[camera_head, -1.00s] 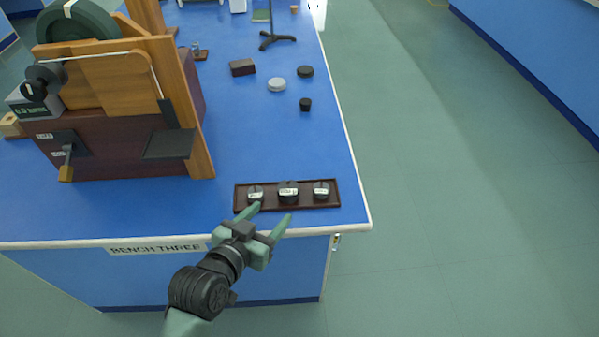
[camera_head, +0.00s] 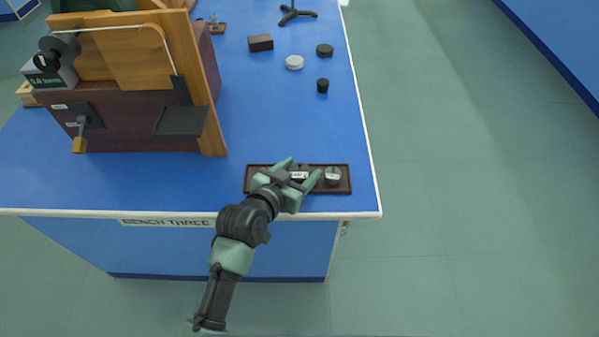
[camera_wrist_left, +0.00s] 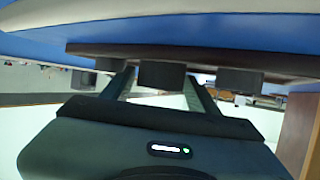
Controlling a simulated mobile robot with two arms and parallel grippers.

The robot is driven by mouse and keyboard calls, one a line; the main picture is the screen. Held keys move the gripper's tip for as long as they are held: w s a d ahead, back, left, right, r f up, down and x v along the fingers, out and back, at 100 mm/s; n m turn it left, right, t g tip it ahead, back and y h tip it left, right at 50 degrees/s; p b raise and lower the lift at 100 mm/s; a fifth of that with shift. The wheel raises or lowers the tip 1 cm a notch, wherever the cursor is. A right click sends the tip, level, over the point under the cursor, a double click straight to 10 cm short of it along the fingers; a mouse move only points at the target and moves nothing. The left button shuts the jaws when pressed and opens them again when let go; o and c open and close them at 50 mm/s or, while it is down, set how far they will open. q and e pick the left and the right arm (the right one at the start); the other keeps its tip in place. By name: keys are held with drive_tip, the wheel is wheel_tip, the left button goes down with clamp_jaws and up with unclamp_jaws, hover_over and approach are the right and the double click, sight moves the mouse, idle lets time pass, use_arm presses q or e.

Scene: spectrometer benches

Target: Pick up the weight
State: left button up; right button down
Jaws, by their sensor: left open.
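Three dark weights with pale labels stand in a row on a dark brown tray (camera_head: 341,188) at the bench's front right corner. The middle weight (camera_head: 299,174) shows between the fingertips of my left gripper (camera_head: 302,169). The right weight (camera_head: 333,175) stands clear beside the right finger. The left weight is hidden behind the gripper in the head view. The left wrist view looks inverted; there the middle weight (camera_wrist_left: 162,75) lies between the two spread fingers, with a weight (camera_wrist_left: 240,80) to one side. My left gripper is open; contact cannot be told. My right gripper is out of view.
A wooden apparatus (camera_head: 150,120) with a lever and a small black shelf stands left of the tray. The blue bench top between is clear.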

use_arm(q)
clamp_jaws()
drive_tip(key=shift+r, duration=0.15)
